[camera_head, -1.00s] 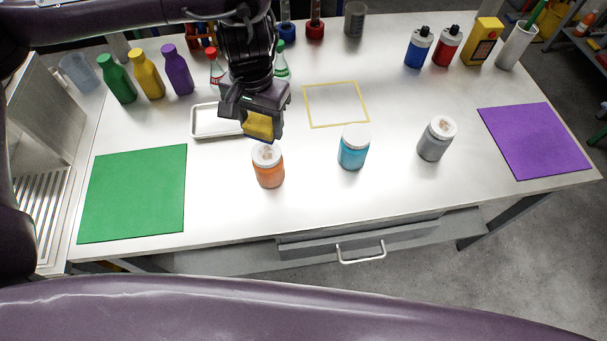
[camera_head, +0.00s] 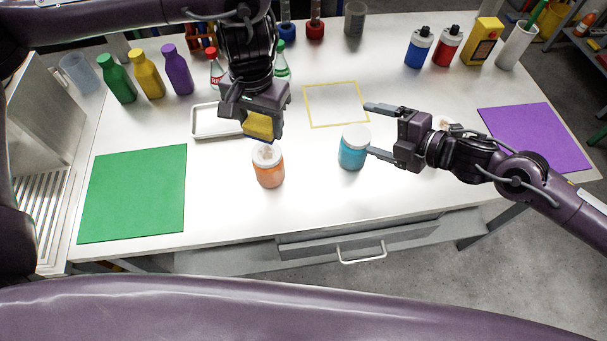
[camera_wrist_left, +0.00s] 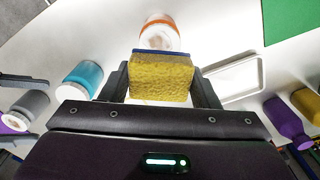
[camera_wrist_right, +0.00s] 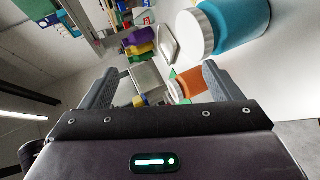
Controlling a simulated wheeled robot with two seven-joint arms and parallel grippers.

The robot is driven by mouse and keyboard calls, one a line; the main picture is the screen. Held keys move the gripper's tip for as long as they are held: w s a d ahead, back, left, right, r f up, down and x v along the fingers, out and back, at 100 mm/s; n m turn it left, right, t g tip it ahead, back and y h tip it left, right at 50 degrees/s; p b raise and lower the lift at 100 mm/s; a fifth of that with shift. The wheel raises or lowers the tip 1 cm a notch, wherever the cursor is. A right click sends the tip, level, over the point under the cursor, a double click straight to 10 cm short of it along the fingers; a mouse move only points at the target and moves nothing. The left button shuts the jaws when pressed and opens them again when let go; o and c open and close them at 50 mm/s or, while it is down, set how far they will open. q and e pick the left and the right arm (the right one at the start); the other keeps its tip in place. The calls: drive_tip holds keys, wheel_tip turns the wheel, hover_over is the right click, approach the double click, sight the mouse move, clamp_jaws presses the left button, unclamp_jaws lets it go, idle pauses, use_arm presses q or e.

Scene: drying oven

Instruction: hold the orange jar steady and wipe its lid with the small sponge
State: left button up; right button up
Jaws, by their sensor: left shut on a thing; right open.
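The orange jar (camera_head: 269,172) stands upright on the table, its white lid carrying a brownish smudge. It also shows in the left wrist view (camera_wrist_left: 160,30) and between the fingers in the right wrist view (camera_wrist_right: 192,84). My left gripper (camera_head: 258,122) is shut on the yellow sponge (camera_head: 259,126), which has a dark blue side, and holds it just above and behind the jar's lid, apart from it. The sponge fills the left wrist view's middle (camera_wrist_left: 161,78). My right gripper (camera_head: 372,130) is open and empty, fingers pointing left, over the blue jar's right side.
A blue jar (camera_head: 352,154) stands close to my right gripper. A grey jar is mostly hidden behind my right arm. A white tray (camera_head: 203,133) lies behind the orange jar. A yellow outlined square (camera_head: 337,127), green mat (camera_head: 135,195) and purple mat (camera_head: 555,140) lie around.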

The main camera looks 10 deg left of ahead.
drive_tip(key=s+a+f+n+y, duration=0.2)
drive_tip(key=s+a+n, duration=0.2)
drive_tip(key=a+n, duration=0.3)
drive_tip(key=n+t+y, duration=0.2)
drive_tip(key=n, duration=1.1)
approach(256, 146)
drive_tip(key=x, duration=0.9)
drive_tip(key=shift+f, duration=0.25)
drive_tip(key=c, duration=1.1)
drive_tip(key=shift+d, duration=0.1)
